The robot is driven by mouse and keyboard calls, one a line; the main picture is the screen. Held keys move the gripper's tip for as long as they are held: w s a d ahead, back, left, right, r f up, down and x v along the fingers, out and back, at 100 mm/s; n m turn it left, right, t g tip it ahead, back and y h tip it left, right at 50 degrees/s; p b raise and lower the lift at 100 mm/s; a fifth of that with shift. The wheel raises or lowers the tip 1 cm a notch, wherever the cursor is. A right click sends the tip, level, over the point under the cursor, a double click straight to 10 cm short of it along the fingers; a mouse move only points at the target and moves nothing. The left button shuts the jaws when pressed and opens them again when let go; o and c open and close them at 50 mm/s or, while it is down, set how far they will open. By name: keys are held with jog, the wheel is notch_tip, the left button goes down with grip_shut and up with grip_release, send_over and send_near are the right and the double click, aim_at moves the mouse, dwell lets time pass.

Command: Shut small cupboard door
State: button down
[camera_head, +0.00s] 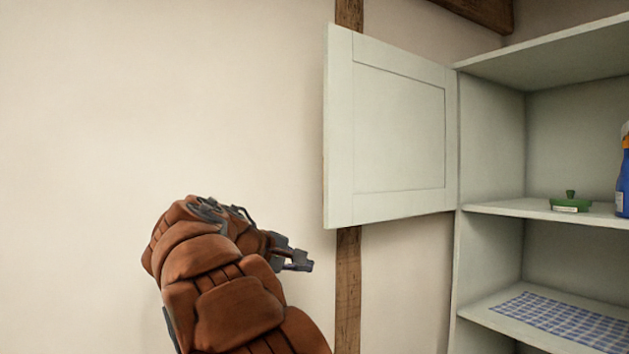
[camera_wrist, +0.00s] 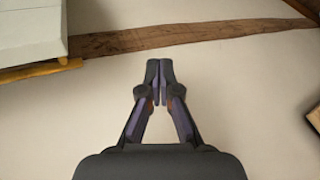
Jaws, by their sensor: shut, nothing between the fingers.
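The small cupboard door (camera_head: 398,125) is a pale green panel, swung wide open to the left of the cupboard (camera_head: 489,130). It is hinged at the cupboard's left side. My gripper (camera_head: 308,265) is left of the door and lower than its bottom edge, apart from it in the picture. In the wrist view my gripper (camera_wrist: 159,62) is shut with its fingertips together and nothing between them. A pale panel edge (camera_wrist: 30,32) shows at the top left of the wrist view; I cannot tell whether it is the door or the cupboard.
The cupboard's upper shelf holds a green lidded item (camera_head: 570,204) and a blue bottle (camera_head: 622,180). A blue checked cloth (camera_head: 565,318) lies on the lower shelf. A wooden post (camera_head: 347,290) runs up the wall behind the door. The wall (camera_head: 120,120) to the left is bare.

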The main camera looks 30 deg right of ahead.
jog(key=w+a+r+m+h+p, duration=0.1)
jog(key=w+a+r+h, duration=0.15)
jog(key=r, duration=0.65)
jog(key=w+a+r+m+h+p, duration=0.1)
jog(key=w+r+h+p, duration=0.2)
jog(key=r, duration=0.5)
jog(key=w+d, duration=0.1)
jog(key=d, duration=0.2)
jog(key=w+d, duration=0.1)
jog(key=d, duration=0.3)
jog(key=w+d, duration=0.1)
jog(key=d, duration=0.2)
jog(key=shift+d+r, duration=0.1)
jog(key=shift+d, duration=0.25)
jog(key=shift+s+a+t+b, duration=0.15)
jog(key=shift+s+a+b, duration=0.1)
jog(key=shift+s+b, duration=0.8)
jog(key=shift+s+a+t+b, duration=0.15)
jog(key=shift+s+a+b, duration=0.1)
jog(key=shift+s+b, duration=0.7)
jog(key=shift+r+b, duration=0.1)
jog(key=shift+b, duration=0.25)
